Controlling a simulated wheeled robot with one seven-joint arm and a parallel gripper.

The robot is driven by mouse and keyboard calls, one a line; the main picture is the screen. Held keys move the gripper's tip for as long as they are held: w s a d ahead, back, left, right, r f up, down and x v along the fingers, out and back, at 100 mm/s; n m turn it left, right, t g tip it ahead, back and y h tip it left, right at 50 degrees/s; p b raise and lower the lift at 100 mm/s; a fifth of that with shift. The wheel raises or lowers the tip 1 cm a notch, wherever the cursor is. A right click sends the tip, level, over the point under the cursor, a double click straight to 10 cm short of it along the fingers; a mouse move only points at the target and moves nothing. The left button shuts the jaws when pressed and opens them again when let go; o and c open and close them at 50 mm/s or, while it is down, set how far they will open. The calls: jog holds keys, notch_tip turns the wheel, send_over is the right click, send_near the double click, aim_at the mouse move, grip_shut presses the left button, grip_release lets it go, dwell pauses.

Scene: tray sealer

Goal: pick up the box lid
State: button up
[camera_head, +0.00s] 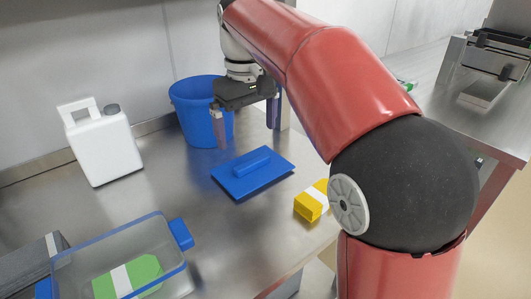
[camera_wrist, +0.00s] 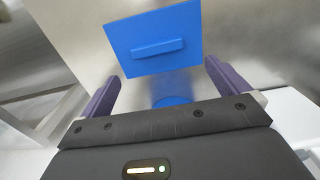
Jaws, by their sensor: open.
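The box lid (camera_head: 252,173) is a flat blue plate with a raised bar handle, lying on the steel counter. In the wrist view the lid (camera_wrist: 152,58) is ahead of the fingers, its handle running across the picture. My gripper (camera_head: 247,127) is above the counter, beyond the lid in the head view and apart from it. In the wrist view my gripper (camera_wrist: 162,85) has its two purple fingers wide apart, with nothing held between them. A clear box with a blue rim (camera_head: 120,236) stands at the front left and holds a green and white packet (camera_head: 128,275).
A blue bucket (camera_head: 187,112) stands behind my gripper. A white jug (camera_head: 101,143) is at the back left by the wall. A yellow and white packet (camera_head: 309,205) lies right of the lid. A metal machine (camera_head: 487,55) is at the far right. Bare counter surrounds the lid.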

aim_at(252, 161)
jog(key=f, duration=0.2)
jog(key=f+b, duration=0.1)
jog(key=f, duration=0.4)
jog(key=shift+s+d+f, duration=0.15)
jog(key=shift+d+f, duration=0.1)
jog(key=shift+d, duration=0.1)
jog(key=c, duration=0.9)
